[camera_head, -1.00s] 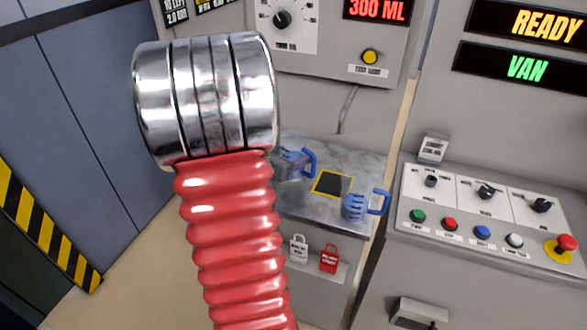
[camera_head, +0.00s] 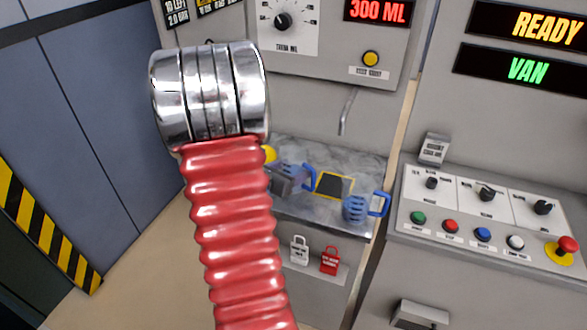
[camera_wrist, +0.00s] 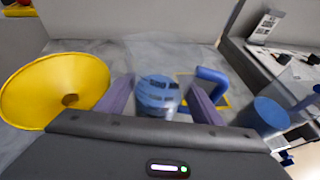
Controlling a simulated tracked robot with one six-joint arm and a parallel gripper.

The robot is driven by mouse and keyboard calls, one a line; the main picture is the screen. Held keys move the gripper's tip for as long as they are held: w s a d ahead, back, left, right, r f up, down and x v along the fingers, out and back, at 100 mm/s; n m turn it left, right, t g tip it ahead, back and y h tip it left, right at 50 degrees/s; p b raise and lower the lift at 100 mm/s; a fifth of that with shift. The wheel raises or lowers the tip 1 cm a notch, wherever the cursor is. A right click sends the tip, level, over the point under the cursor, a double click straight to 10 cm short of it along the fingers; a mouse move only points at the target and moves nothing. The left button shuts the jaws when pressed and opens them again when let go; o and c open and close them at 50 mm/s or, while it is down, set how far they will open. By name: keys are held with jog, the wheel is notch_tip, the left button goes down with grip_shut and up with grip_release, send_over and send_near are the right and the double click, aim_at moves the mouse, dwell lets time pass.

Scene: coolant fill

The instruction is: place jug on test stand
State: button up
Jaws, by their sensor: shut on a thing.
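My gripper (camera_wrist: 160,98) is shut on a blue jug (camera_wrist: 157,90), which sits between the two purple fingers in the wrist view. The jug's blue handle (camera_wrist: 212,76) sticks out to the right. In the head view the held jug (camera_head: 310,181) is left of a dark square pad with a yellow border (camera_head: 334,186) on the grey worktop, which looks like the test stand. The pad is partly hidden behind the jug and fingers in the wrist view. I cannot tell whether the jug's base touches the worktop.
A second blue jug (camera_head: 355,208) stands on the worktop's right front; it also shows in the wrist view (camera_wrist: 268,113). A yellow funnel (camera_wrist: 55,88) is left of my gripper. A thin spout (camera_head: 346,112) hangs above the worktop. A control panel (camera_head: 485,205) is at right.

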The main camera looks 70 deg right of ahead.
jog(key=o, duration=1.4)
jog(key=shift+f, duration=0.1)
jog(key=shift+o, duration=0.2)
jog(key=v, duration=1.2)
